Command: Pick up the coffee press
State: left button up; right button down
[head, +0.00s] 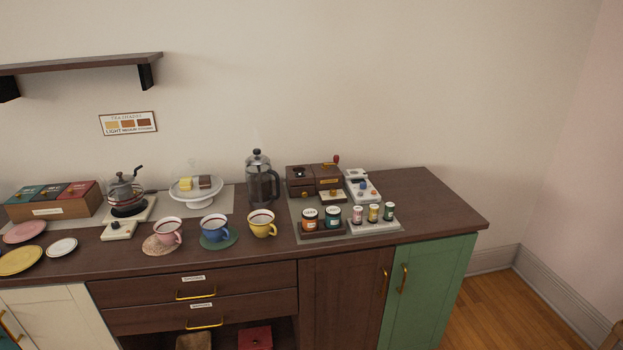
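The coffee press (261,182) stands upright on the wooden counter, near the wall and a little left of the picture's middle. It has a dark, see-through body, a metal lid with a knob and a handle on its right side. The yellow cup stands just in front of it, and the wooden grinder boxes are to its right. Neither of my grippers is in view, and nothing is holding the press.
The counter (437,204) has free room at its right end. Pink (168,232), blue (214,228) and yellow (262,224) cups line the front. A cake stand (196,195) is left of the press; grinder boxes (314,179) and jars (332,217) are right. A shelf (85,64) hangs upper left.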

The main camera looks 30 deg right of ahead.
aim_at(258, 166)
jog(key=z, duration=0.8)
jog(key=i+l, duration=0.15)
jog(key=i, duration=0.1)
